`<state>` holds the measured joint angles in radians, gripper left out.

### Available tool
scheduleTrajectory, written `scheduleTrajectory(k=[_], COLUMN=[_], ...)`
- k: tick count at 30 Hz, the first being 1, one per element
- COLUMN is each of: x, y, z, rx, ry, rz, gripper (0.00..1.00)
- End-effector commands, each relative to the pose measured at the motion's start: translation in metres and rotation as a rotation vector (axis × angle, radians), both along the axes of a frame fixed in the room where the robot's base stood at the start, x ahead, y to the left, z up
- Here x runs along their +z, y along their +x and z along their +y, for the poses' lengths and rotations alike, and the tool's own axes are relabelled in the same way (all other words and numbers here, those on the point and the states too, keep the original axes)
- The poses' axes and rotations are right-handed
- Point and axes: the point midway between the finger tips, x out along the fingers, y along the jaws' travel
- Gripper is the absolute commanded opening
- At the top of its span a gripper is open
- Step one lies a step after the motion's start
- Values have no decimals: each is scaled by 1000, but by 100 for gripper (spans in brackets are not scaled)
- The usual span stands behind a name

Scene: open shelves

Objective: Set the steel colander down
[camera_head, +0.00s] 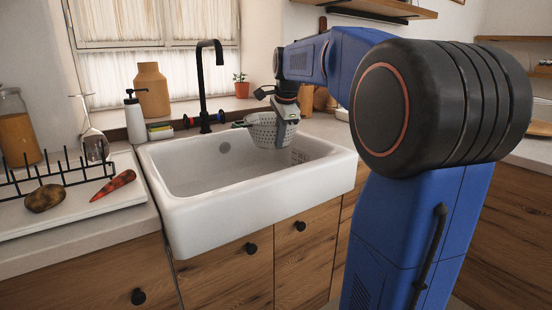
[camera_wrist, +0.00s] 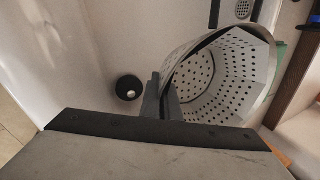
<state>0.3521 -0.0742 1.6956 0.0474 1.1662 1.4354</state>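The steel colander (camera_head: 262,128) is a pale grey perforated bowl at the back right end of the white sink (camera_head: 190,214). In the wrist view the colander (camera_wrist: 240,75) fills the right half, its open side partly facing the camera and its holes showing. My gripper (camera_head: 283,107) is at its right rim in the head view. In the wrist view the two dark fingers of my gripper (camera_wrist: 162,98) sit close together with the colander's rim between them. Whether the colander's bottom touches the sink is hidden.
A black faucet (camera_head: 203,85) rises behind the sink. A soap bottle (camera_head: 135,118), a tan vase (camera_head: 152,90) and a potted plant (camera_head: 241,86) stand behind. A drying rack (camera_head: 60,172) is at the left. The sink's left and middle are empty.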

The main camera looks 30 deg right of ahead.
Motion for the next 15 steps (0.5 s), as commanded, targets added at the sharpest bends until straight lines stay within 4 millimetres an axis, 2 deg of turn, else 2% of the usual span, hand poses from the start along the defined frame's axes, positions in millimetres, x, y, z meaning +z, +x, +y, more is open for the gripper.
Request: scheduleTrajectory(k=[8, 15], x=[-19, -48], y=[0, 0], z=[0, 0], rx=[0, 0], ry=[0, 0], rz=[-1, -1], gripper=[0, 0])
